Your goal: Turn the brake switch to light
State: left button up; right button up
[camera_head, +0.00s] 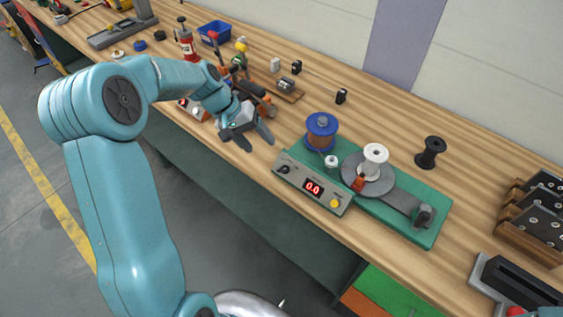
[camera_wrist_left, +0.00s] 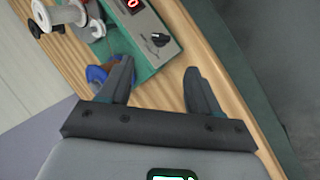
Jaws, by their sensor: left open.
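A black rotary knob (camera_head: 284,169), which looks like the brake switch, sits at the left end of a grey control panel (camera_head: 298,180) on the green machine base. The panel has a red display (camera_head: 313,188) reading 0.0 and a yellow knob (camera_head: 335,203). My left gripper (camera_head: 257,140) is open and empty, a little left of the panel in the head view. In the left wrist view the black knob (camera_wrist_left: 160,40) lies just beyond and between my open fingertips (camera_wrist_left: 158,68), apart from them. Its markings are too small to read. My right gripper is not in view.
The green base (camera_head: 400,222) carries a blue-flanged spool (camera_head: 321,130) and a white spool (camera_head: 374,160). A black spool (camera_head: 430,152) stands behind it. Small tools lie near my left wrist. A wooden rack (camera_head: 535,215) is at the right.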

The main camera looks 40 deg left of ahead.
aim_at(281, 169)
pick_arm(q)
jog(key=p+x, duration=0.2)
jog(key=x, duration=0.9)
jog(key=shift+w+f, duration=0.1)
jog(key=shift+f, duration=0.35)
jog(key=shift+d, duration=0.15)
